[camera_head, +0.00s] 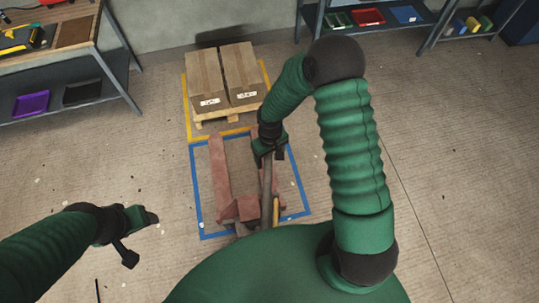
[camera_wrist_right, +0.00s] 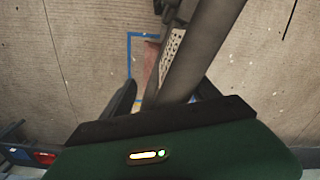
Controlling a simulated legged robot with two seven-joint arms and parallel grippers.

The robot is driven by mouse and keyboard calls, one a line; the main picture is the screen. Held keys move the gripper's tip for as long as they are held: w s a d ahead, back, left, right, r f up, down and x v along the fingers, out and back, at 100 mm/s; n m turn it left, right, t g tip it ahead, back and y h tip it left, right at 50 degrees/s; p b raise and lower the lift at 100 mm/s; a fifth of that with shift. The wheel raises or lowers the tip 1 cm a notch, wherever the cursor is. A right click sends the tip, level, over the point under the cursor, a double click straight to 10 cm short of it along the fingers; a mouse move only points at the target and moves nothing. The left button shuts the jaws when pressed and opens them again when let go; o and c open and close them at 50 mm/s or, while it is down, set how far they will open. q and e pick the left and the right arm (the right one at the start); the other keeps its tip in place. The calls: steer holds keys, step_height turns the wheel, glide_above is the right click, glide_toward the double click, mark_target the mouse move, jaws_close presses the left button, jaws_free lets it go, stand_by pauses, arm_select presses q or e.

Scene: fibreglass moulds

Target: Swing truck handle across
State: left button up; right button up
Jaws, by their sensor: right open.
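The red pallet truck (camera_head: 220,175) stands inside the blue floor outline, its forks pointing toward the boxes. Its grey handle (camera_head: 266,186) rises toward me and also shows in the right wrist view (camera_wrist_right: 203,50) as a thick bar. My right gripper (camera_head: 268,150) is at the upper part of the handle. In the right wrist view its dark fingers (camera_wrist_right: 165,92) are open, one on each side of the bar; I cannot tell whether they touch it. My left gripper (camera_head: 139,237) is open and empty, low at the left, away from the truck.
Two cardboard boxes (camera_head: 224,77) sit on a wooden pallet (camera_head: 225,116) in the yellow outline beyond the truck. A workbench (camera_head: 92,55) stands at the upper left. Shelving (camera_head: 385,25) lines the upper right. The floor right of the truck is clear.

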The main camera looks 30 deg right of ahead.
steer(key=shift+s+a+r, duration=0.1)
steer(key=shift+s+r, duration=0.05)
steer(key=shift+r, duration=0.25)
steer(key=r, duration=0.7)
steer(key=shift+w+a+r, duration=0.25)
steer(key=shift+r, duration=0.1)
steer(key=r, duration=0.3)
steer(key=shift+w+d+r, duration=0.15)
steer(key=shift+d+r, duration=0.05)
steer(key=shift+d, duration=0.15)
arm_select(q)
steer(key=w+p+v, duration=0.1)
steer(key=p+v, duration=0.6)
steer(key=p, duration=0.1)
steer(key=shift+a+r, duration=0.4)
steer(key=shift+r, duration=0.2)
arm_select(e)
steer(key=s+r, duration=0.3)
steer(key=r, duration=0.6)
steer(key=shift+a, duration=0.4)
arm_select(q)
steer(key=shift+w+d, duration=0.1)
steer(key=shift+d, duration=0.05)
arm_select(e)
steer(key=shift+d+f, duration=0.1)
steer(key=shift+d, duration=0.05)
